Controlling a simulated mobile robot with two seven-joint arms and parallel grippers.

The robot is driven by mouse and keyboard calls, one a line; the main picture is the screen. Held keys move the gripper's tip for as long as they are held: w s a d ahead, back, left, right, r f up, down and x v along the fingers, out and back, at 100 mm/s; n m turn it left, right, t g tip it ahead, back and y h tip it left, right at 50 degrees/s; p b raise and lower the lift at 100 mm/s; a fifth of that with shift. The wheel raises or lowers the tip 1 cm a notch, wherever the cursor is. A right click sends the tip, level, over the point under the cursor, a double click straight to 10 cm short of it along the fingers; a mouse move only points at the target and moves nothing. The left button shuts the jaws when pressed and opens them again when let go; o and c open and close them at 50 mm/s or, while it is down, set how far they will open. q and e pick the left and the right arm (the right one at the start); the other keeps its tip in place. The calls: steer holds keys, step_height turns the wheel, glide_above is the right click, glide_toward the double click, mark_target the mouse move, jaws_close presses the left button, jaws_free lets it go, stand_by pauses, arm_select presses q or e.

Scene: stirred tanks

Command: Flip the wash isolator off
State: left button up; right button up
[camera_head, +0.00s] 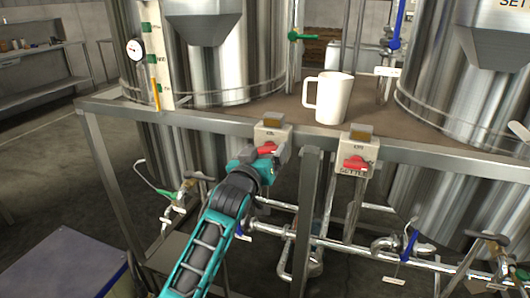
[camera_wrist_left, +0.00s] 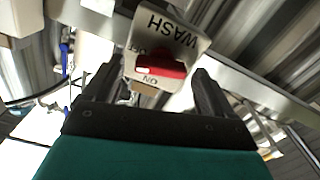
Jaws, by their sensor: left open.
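The wash isolator is a pale box (camera_head: 272,134) on the front rail of the tank platform, with a red handle (camera_head: 267,150) on its face. In the left wrist view the box (camera_wrist_left: 195,42) reads WASH upside down. Its red handle (camera_wrist_left: 160,68) lies crosswise between the OFF and ON marks. My left gripper (camera_head: 257,160) is at the box, partly covering it in the head view. It is open, with one finger either side of the handle (camera_wrist_left: 154,74); no contact shows. My right gripper is not in view.
A similar box with a red handle, the settler isolator (camera_head: 355,152), sits on the rail to the right. A white jug (camera_head: 333,98) stands on the platform above. Pipes and valves (camera_head: 330,243) run below. Steel tanks (camera_head: 225,60) stand behind.

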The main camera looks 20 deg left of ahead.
arm_select(q)
steer(key=shift+w, duration=0.25)
steer(key=c, duration=1.1)
steer(key=shift+o, duration=0.2)
steer(key=shift+r+m+p, duration=0.2)
steer(key=shift+m+p, duration=0.5)
steer(key=shift+p, duration=0.1)
steer(key=shift+m+p, duration=0.3)
steer(key=shift+m, duration=0.2)
steer(key=shift+f+m, duration=0.2)
steer(key=shift+m, duration=0.1)
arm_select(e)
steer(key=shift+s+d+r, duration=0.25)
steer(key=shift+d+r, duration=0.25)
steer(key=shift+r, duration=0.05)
